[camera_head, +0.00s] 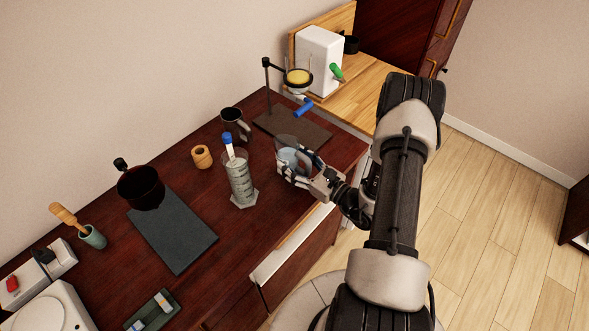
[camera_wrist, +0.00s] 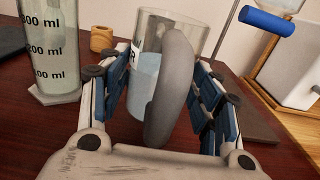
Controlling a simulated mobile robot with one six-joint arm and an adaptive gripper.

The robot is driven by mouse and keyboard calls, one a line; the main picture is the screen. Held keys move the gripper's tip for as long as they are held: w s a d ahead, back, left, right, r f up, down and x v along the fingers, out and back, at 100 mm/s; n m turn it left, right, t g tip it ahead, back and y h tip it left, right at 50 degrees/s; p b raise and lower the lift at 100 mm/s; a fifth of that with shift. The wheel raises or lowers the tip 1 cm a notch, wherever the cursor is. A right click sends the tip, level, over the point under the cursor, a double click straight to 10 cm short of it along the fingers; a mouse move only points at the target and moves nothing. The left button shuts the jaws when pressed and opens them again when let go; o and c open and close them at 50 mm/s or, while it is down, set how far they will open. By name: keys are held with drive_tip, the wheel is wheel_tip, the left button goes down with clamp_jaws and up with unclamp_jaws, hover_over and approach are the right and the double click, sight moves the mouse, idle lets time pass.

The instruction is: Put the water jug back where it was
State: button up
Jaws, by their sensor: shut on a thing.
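The water jug (camera_head: 288,157) is a clear vessel with pale blue water inside and a thick grey handle. It is near the right end of the dark wooden counter, in front of the dark base plate of a stand. In the wrist view the jug (camera_wrist: 145,78) stands roughly upright with its handle towards the camera. My gripper (camera_head: 294,164) is shut around the jug, with blue finger pads (camera_wrist: 160,85) on either side of it. The jug's bottom is partly hidden, so I cannot tell whether it touches the counter.
A graduated cylinder (camera_head: 241,182) with a blue-topped item stands close left of the jug. Behind are a dark mug (camera_head: 234,121) and a wooden holder (camera_head: 201,156). The stand's base plate (camera_head: 310,132) is behind right. The counter's front edge (camera_head: 290,232) is near.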

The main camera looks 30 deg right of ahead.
sight(294, 169)
drive_tip(key=shift+f+b, duration=0.3)
drive_tip(key=shift+f, duration=1.15)
drive_tip(key=shift+f, duration=0.25)
drive_tip(key=o, duration=1.5)
drive_tip(key=shift+r, duration=0.1)
drive_tip(key=shift+r, duration=0.25)
drive_tip(key=p+v, duration=0.1)
drive_tip(key=v, duration=1.1)
drive_tip(key=shift+f, duration=0.1)
